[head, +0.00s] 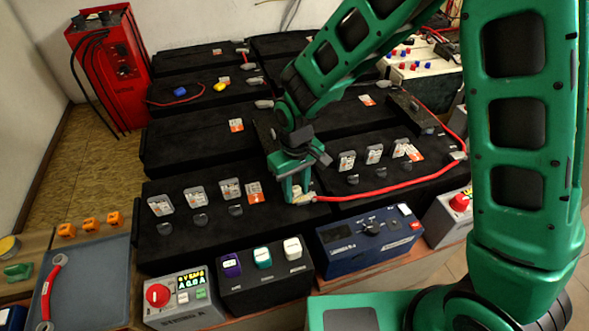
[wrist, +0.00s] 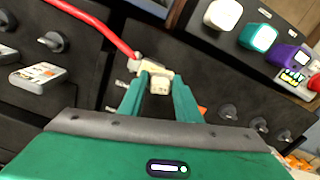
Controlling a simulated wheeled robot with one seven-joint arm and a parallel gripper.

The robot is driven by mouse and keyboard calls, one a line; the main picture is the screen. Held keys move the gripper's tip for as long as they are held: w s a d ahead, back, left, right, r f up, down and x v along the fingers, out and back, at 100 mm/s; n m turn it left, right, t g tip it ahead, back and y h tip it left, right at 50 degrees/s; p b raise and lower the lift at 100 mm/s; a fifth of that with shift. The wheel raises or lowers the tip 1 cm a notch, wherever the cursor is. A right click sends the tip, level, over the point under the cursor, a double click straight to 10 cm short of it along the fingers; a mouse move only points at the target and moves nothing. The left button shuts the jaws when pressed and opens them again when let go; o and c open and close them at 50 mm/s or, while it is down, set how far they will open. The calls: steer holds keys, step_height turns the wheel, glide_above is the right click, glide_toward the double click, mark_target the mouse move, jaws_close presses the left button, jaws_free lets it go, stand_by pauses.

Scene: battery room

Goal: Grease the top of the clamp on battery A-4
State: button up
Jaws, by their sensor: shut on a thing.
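My gripper (head: 299,193) is at the inner front edge of the black batteries, beside the near left battery (head: 180,240). In the wrist view my gripper (wrist: 158,88) is shut on a pale metal clamp (wrist: 158,79) at the end of a red cable. In the head view the clamp (head: 308,198) is partly hidden by the fingers. The red cable (head: 385,190) runs right over the near right battery (head: 365,205). Battery names are too small to read, so I cannot tell which is A-4. A round tin with a yellow top (head: 8,246) sits at the far left; its contents are unclear.
A blue box (head: 340,255) and a black box with colored switches (head: 262,285) stand in front of the batteries. A grey tray (head: 95,275) holding a red link lies left. Upright caps and tags stand on both near batteries. A red charger (head: 105,60) stands behind.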

mark_target(296, 190)
steer(key=shift+a+r, duration=0.25)
steer(key=shift+a, duration=0.05)
steer(key=shift+d+r, duration=0.2)
steer(key=shift+r, duration=3.55)
steer(key=shift+s+f, duration=0.1)
steer(key=shift+s, duration=0.05)
steer(key=shift+f, duration=0.1)
